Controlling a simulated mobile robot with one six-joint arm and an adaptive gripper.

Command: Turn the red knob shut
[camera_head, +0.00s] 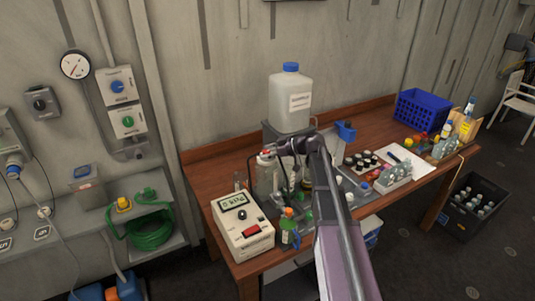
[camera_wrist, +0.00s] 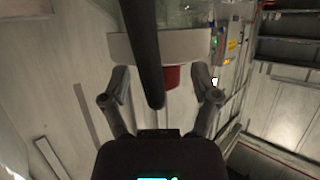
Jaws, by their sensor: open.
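The red knob (camera_wrist: 173,77) shows in the wrist view just under a pale band (camera_wrist: 185,46) of a clear vessel. A dark rod crosses in front and hides its left part. My gripper (camera_wrist: 161,76) is open, with one finger on each side of the knob and a gap on both sides. In the head view a small red part (camera_head: 266,153) sits atop a pale vessel (camera_head: 265,177) on the bench. My gripper (camera_head: 284,147) is close beside it there, its fingers too small to tell apart. I cannot tell how far the knob is turned.
On the wooden bench (camera_head: 205,174) stand a meter box (camera_head: 242,227), a large jug (camera_head: 291,98), small bottles (camera_head: 289,231) close under my arm, and a blue basket (camera_head: 422,111). A green hose (camera_head: 150,230) lies on the left shelf. A black crate (camera_head: 476,206) is on the floor.

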